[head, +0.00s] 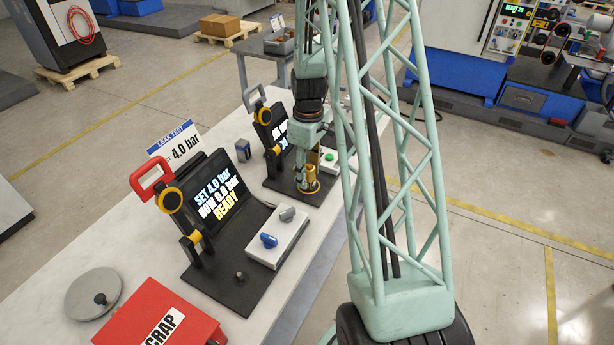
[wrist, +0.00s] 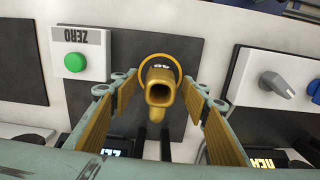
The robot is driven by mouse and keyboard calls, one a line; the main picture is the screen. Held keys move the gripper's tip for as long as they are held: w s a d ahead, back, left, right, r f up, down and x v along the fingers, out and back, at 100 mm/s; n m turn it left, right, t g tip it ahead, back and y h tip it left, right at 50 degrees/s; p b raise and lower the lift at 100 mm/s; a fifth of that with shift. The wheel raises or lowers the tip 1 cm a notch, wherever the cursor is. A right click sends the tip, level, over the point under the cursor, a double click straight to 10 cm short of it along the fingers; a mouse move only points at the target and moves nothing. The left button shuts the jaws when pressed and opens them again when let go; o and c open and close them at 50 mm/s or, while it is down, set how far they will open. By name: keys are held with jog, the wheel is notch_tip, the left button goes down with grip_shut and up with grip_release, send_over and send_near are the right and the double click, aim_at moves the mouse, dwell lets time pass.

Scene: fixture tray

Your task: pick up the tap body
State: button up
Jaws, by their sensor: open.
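The tap body is a brass-coloured piece with an open round mouth. In the wrist view the tap body (wrist: 160,92) stands between the two fingers of my gripper (wrist: 160,105), with a gap on both sides. The fingers have ribbed yellow pads and are open. In the head view my gripper (head: 306,178) is low over the far black test stand, around the tap body (head: 311,186), which is partly hidden by the fingers. The tap body's lower part is hidden in the wrist view.
A control box with a green ZERO button (wrist: 75,62) lies left of the gripper in the wrist view. The near test stand (head: 213,205) reads READY, beside a box with a blue knob (head: 268,240). A red scrap box (head: 158,318) and grey disc (head: 92,294) sit on the near bench.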

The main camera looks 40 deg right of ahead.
jog(key=shift+c, duration=0.4)
jog(key=c, duration=1.3)
jog(key=shift+r, duration=0.2)
notch_tip(320, 180, up, 10)
jog(key=shift+f, duration=0.2)
dwell(0.8)
